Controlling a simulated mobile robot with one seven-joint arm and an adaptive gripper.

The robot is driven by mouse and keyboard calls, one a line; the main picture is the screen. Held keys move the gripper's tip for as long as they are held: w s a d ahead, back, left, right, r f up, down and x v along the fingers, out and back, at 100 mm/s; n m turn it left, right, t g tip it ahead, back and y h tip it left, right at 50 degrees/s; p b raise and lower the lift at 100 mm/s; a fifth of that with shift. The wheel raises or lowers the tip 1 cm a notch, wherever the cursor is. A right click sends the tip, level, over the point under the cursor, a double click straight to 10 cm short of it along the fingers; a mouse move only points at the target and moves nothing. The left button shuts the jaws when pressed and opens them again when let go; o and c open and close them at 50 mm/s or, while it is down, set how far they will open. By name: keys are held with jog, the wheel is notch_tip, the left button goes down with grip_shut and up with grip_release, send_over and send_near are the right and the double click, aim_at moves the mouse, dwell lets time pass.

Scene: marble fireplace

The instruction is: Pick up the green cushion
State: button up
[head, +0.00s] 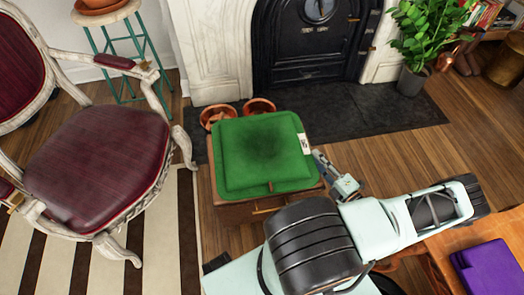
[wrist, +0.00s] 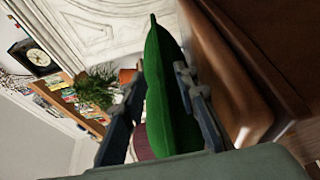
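The green cushion (head: 262,150) lies flat on a wooden box-like stool (head: 240,212) in the middle of the head view, with a white tag at its right edge. My gripper (head: 322,162) is at the cushion's right side, low near its edge. In the wrist view the cushion (wrist: 162,95) stands edge-on between the two fingers of my gripper (wrist: 158,74). The fingers are apart, with a visible gap between the left finger and the cushion. The right finger is close to the cushion's other face, by the wood (wrist: 235,70); contact is unclear.
A maroon armchair (head: 98,165) stands left of the stool. Terracotta pots (head: 258,106) sit behind it, before the black fireplace (head: 310,40). A potted plant (head: 425,35) is at the back right. A wooden table (head: 440,250) with a purple book (head: 490,268) is at the lower right.

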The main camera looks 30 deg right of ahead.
aim_at(310, 151)
jog(key=w, duration=0.4)
jog(key=shift+w+a, duration=0.1)
jog(key=shift+w, duration=0.15)
grip_shut()
